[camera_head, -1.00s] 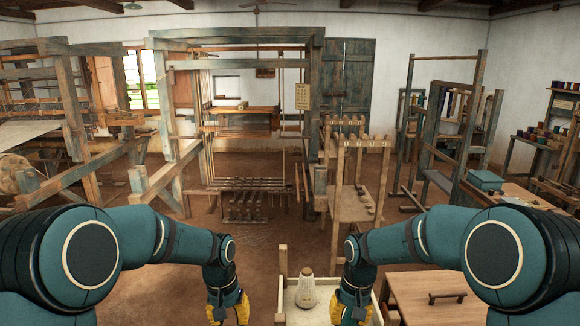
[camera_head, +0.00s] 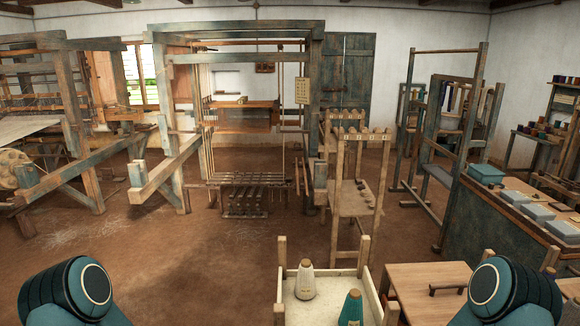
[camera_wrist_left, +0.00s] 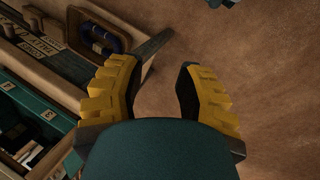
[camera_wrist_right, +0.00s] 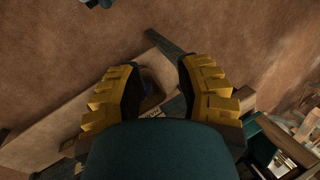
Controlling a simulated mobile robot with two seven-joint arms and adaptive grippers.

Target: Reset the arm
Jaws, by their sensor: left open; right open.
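My left gripper (camera_wrist_left: 155,95) shows in the left wrist view with its two yellow-padded fingers apart and nothing between them. My right gripper (camera_wrist_right: 158,95) shows in the right wrist view, also spread and empty. Behind the left fingers are brown floor and a wooden bench edge (camera_wrist_left: 150,55). Behind the right fingers is a pale wooden surface (camera_wrist_right: 70,125). In the head view neither gripper shows; only my upper arms stand at the lower left and lower right.
A white tray table (camera_head: 335,312) with a cream cone (camera_head: 305,283) and a teal cone (camera_head: 351,308) stands in front. A wooden table (camera_head: 420,283) is beside it. The loom (camera_head: 160,110) stands ahead on the left. A counter with a teal box (camera_head: 486,174) is at the right. Floor at front left is clear.

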